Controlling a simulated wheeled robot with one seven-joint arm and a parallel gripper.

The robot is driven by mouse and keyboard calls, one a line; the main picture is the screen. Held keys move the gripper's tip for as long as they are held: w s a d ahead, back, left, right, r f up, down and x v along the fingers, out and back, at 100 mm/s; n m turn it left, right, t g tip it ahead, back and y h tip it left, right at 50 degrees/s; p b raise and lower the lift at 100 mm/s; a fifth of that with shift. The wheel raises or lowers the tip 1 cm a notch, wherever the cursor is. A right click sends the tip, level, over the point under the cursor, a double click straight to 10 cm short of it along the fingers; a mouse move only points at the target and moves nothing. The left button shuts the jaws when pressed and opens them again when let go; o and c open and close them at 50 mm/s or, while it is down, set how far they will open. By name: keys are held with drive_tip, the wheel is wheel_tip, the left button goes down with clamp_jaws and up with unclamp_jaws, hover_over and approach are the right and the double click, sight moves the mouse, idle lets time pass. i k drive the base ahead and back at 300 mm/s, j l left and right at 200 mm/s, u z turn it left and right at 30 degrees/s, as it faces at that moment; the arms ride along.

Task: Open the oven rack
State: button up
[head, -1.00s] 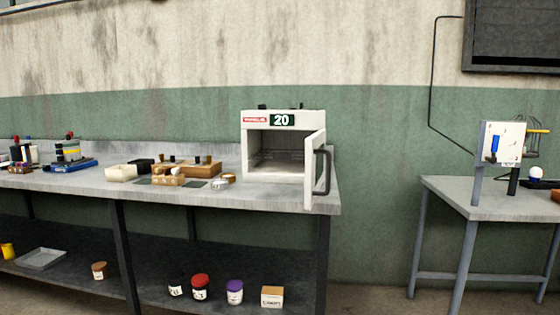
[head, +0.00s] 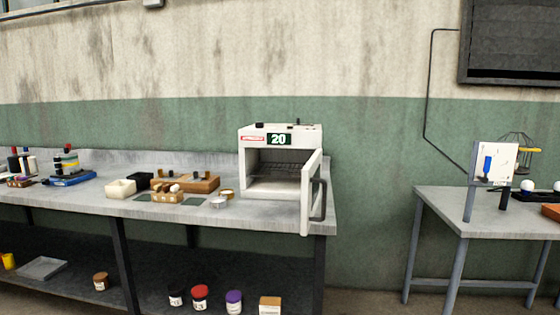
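The white oven (head: 284,131) stands on the right end of the long grey workbench, with a green display reading 20. Its door (head: 312,192) is swung open to the right, with a dark handle (head: 321,199) on its outer face. The dark wire rack (head: 280,170) is inside the oven cavity and does not stick out past the front opening. My gripper is not in view, so its state and its place relative to the rack are hidden.
The workbench (head: 230,212) carries a white tray (head: 121,188), wooden blocks (head: 200,182) and small round tins (head: 218,202) left of the oven. Jars (head: 200,297) stand on its lower shelf. A second table (head: 460,205) is at the right, with a floor gap between.

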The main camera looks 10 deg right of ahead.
sight(273, 173)
drive_tip(key=i+j+z, duration=0.1)
drive_tip(key=i+j, duration=0.2)
drive_tip(key=i+j+z, duration=0.1)
drive_tip(key=i+j, duration=0.2)
drive_tip(key=j, duration=0.15)
drive_tip(key=i+j, duration=0.25)
drive_tip(key=j, duration=0.15)
drive_tip(key=i+j+z, duration=0.15)
drive_tip(key=i+j, duration=0.15)
drive_tip(key=j, duration=0.1)
